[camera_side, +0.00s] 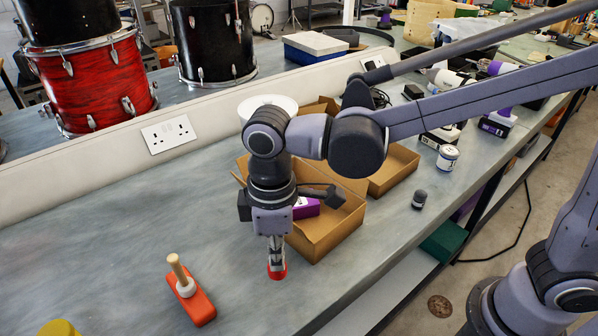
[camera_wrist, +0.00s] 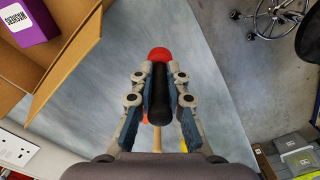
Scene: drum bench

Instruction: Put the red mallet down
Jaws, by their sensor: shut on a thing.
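The red mallet has a round red head and a dark handle. In the side view its red head (camera_side: 277,272) shows just below my gripper (camera_side: 276,250), low over the bench; I cannot tell whether it touches. In the wrist view the mallet (camera_wrist: 158,54) lies between the two fingers of my gripper (camera_wrist: 158,98), which are shut on its black handle. The fingers hide part of the handle.
An open cardboard box (camera_side: 325,235) stands right behind my gripper, with a purple carton (camera_side: 306,208) inside. An orange block with a wooden peg (camera_side: 198,305) lies to the left. A yellow thing (camera_side: 58,328) is at the lower left edge. Bare bench lies between.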

